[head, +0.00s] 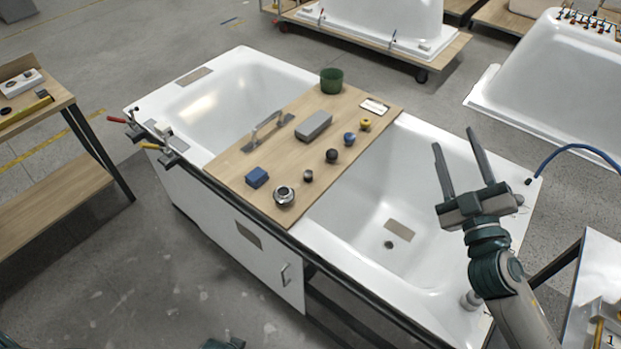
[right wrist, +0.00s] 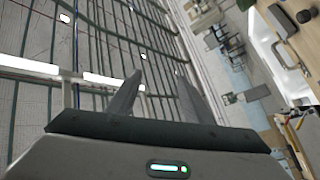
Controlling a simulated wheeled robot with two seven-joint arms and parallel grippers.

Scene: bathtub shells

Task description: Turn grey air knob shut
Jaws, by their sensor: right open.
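A grey rounded knob-like piece (head: 470,300) sits on the near right rim of the white bathtub shell (head: 345,268), partly beside my right forearm; I cannot tell for sure that it is the air knob, or how it is turned. My right gripper (head: 453,138) is open and empty, raised above the right end of the tub, fingers pointing up and away. In the right wrist view its two fingers (right wrist: 158,78) stand apart with only ceiling and hall behind them.
A blue hose (head: 575,147) arches at the right. Clamps (head: 165,150) sit on the left rim.

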